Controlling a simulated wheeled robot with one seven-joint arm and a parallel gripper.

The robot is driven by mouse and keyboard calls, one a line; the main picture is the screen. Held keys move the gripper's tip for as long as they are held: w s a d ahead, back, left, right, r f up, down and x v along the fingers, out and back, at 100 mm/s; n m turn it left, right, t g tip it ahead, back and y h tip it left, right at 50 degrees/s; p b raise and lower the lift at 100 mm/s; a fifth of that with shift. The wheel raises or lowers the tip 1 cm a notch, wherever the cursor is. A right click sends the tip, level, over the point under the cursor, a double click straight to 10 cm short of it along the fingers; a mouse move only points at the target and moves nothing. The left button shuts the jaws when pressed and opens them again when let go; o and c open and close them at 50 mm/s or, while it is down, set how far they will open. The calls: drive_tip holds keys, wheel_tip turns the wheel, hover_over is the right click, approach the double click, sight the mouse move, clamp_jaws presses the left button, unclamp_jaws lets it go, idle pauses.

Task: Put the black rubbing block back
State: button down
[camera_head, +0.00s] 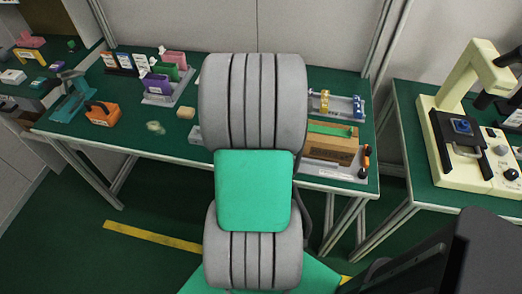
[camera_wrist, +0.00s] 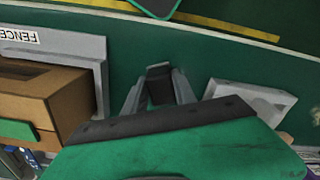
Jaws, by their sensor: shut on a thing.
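In the wrist view my gripper (camera_wrist: 159,90) points down over the green bench top, its two grey fingers shut on a dark piece, the black rubbing block (camera_wrist: 158,84). Only a small part of the block shows between the fingers. I cannot tell whether it touches the bench. In the head view my arm hides both the gripper and the block. A grey rack (camera_head: 163,98) holding pink, green and purple upright blocks stands at the back left of the bench.
A brown wooden block (camera_wrist: 45,95) on a grey base labelled FENCE (camera_wrist: 85,45) is left of my gripper in the wrist view. A pale flat piece (camera_wrist: 250,97) lies to the right. An orange block (camera_head: 102,113) sits at the bench's left; a cream machine (camera_head: 440,150) stands on the right bench.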

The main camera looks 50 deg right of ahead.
drive_tip(key=shift+r, duration=0.1)
drive_tip(key=c, duration=1)
unclamp_jaws()
wheel_tip(320, 180, up, 12)
drive_tip(key=w+a+n, duration=0.3)
drive_tip(key=w+a, duration=0.3)
drive_tip(key=a, duration=0.4)
drive_tip(key=a+n+t, duration=0.1)
drive_tip(key=a+n, duration=0.1)
drive_tip(key=a, duration=0.5)
drive_tip(key=a+f+n+t, duration=0.1)
drive_tip(key=a+n, duration=0.1)
drive_tip(key=a, duration=0.5)
drive_tip(key=a+n, duration=0.2)
drive_tip(key=a, duration=0.5)
drive_tip(key=shift+w+a+f+t+p, duration=0.2)
drive_tip(key=shift+w+t+p, duration=0.05)
drive_tip(key=shift+t+p, duration=0.15)
